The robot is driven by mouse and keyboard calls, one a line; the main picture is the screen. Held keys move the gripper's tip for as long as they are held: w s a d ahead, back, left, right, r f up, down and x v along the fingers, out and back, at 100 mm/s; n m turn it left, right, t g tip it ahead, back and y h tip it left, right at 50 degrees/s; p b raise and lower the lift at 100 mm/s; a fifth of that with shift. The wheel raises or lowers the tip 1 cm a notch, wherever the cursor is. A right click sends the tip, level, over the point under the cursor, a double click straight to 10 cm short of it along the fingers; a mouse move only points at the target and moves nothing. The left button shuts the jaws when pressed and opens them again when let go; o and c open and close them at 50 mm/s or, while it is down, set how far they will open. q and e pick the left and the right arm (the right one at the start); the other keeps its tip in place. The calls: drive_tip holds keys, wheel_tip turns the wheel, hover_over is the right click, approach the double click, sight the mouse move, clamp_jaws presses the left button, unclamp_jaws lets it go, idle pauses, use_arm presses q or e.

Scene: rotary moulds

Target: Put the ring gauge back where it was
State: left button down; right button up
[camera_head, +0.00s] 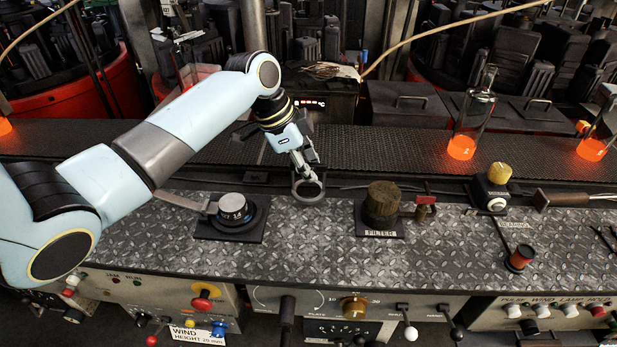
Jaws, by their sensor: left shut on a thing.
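The ring gauge (308,201) is a small grey metal ring with a dark open middle, near the back edge of the diamond-plate bench top. My left gripper (305,170) comes down from above and is shut on the ring's far side. I cannot tell whether the ring touches the plate or hangs just above it. The ring lies between a dark pad with a silver-topped round dial (232,207) on the left and a brown filter block (382,203) on the right. My right gripper is not in view.
A dark conveyor belt (370,150) runs behind the bench, with a glowing orange-based bottle (464,130) on it. A yellow-knobbed box (492,187) and a red-and-black spool (520,258) stand on the right. The plate in front of the ring is clear.

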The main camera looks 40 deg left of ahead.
use_arm(q)
wheel_tip(320, 180, down, 3)
drive_tip(key=shift+d+r, duration=0.1)
drive_tip(key=shift+r, duration=0.1)
drive_tip(key=shift+f, duration=0.25)
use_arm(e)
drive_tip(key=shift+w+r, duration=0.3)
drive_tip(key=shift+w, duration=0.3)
use_arm(q)
drive_tip(key=shift+f, duration=0.15)
drive_tip(key=c, duration=1.5)
unclamp_jaws()
drive_tip(key=shift+o, duration=0.2)
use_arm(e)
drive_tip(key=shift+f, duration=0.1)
